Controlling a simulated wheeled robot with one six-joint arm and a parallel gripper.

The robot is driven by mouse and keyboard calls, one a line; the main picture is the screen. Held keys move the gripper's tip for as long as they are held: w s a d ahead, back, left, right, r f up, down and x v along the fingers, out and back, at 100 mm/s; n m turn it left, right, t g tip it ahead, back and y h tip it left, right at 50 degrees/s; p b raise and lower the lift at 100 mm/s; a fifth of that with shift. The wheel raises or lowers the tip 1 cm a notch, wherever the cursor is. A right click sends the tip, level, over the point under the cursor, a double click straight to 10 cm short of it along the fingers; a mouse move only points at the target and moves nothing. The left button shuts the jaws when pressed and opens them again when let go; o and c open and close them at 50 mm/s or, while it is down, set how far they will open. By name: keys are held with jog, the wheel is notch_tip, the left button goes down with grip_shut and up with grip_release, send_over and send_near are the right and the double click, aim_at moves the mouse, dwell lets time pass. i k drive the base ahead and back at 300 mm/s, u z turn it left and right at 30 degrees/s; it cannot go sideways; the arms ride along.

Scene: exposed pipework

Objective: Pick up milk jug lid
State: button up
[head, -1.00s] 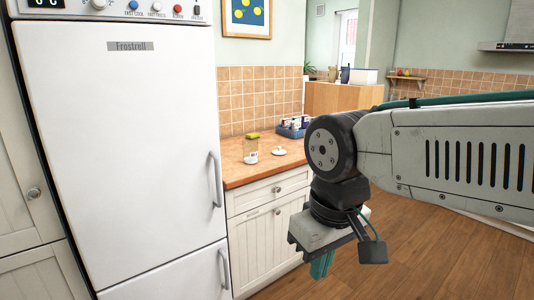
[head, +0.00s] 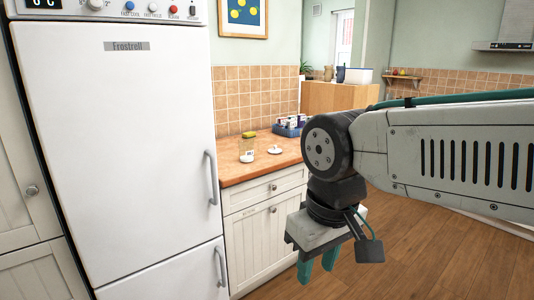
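A small round white lid-like piece (head: 275,149) lies on the wooden counter in the head view. It is too small to tell for sure whether it is the milk jug lid. Just left of it stands a clear jar (head: 246,151) with a yellow-green top and a whitish patch near its base. My gripper (head: 317,271) hangs to the right of the counter's front, pointing down, apart from both things. Its two teal fingers show a gap between them and hold nothing visible. The fingertips are lower in the picture than the countertop.
A tall white fridge (head: 115,160) stands left of the counter (head: 238,173). A blue crate (head: 286,131) with several small items sits at the counter's back. White cabinet doors (head: 262,235) are below the counter. Open wooden floor (head: 410,260) lies to the right.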

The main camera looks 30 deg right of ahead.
aim_at(273, 151)
jog(key=u, duration=0.05)
jog(key=k, duration=0.45)
jog(key=z, duration=0.85)
jog(key=i, duration=0.9)
jog(key=z, duration=0.5)
jog(key=i, duration=1.6)
jog(key=u, duration=1.3)
jog(key=i, duration=0.7)
jog(key=u, duration=0.7)
